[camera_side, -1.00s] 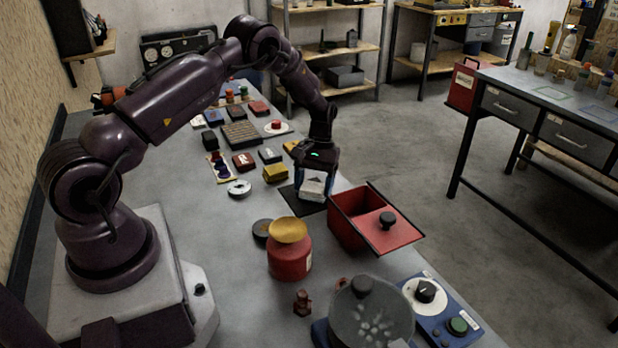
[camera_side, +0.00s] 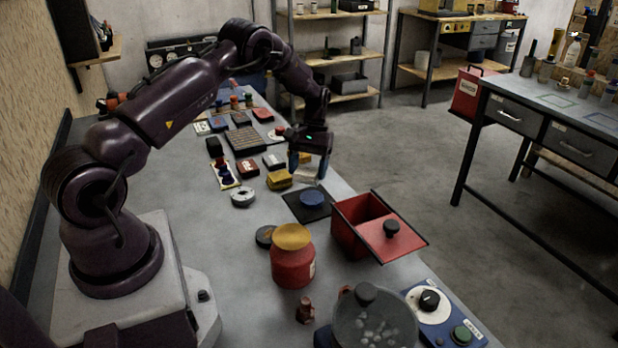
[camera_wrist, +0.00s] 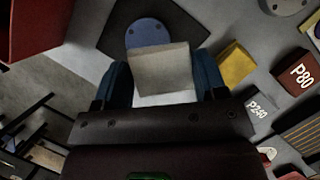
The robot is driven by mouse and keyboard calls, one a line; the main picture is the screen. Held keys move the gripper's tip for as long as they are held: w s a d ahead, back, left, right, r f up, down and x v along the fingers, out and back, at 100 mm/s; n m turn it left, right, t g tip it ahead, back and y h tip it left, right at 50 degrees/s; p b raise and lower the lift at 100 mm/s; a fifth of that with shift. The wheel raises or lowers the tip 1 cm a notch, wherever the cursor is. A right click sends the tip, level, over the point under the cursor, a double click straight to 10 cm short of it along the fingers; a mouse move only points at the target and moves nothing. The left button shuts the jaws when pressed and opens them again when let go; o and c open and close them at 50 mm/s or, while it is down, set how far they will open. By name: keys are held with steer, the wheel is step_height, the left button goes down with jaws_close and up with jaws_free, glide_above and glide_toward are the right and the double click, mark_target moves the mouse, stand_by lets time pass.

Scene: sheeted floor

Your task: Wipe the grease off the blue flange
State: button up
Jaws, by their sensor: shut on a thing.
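The blue flange (camera_side: 312,198) is a flat round disc lying on a dark square mat (camera_side: 296,207) near the bench's floor-side edge. It also shows in the wrist view (camera_wrist: 147,33), where its near part is hidden. My gripper (camera_side: 307,171) is shut on a pale, whitish block-like wiping pad (camera_wrist: 161,70), which shows between the blue fingers in the wrist view. In the side view the pad is above and behind the flange, apart from it. I cannot make out any grease on the visible part of the flange.
An open red bin (camera_side: 350,238) stands just in front of the mat. A red jar (camera_side: 292,266) stands nearer the camera.

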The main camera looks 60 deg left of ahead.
steer(key=shift+r, duration=2.25)
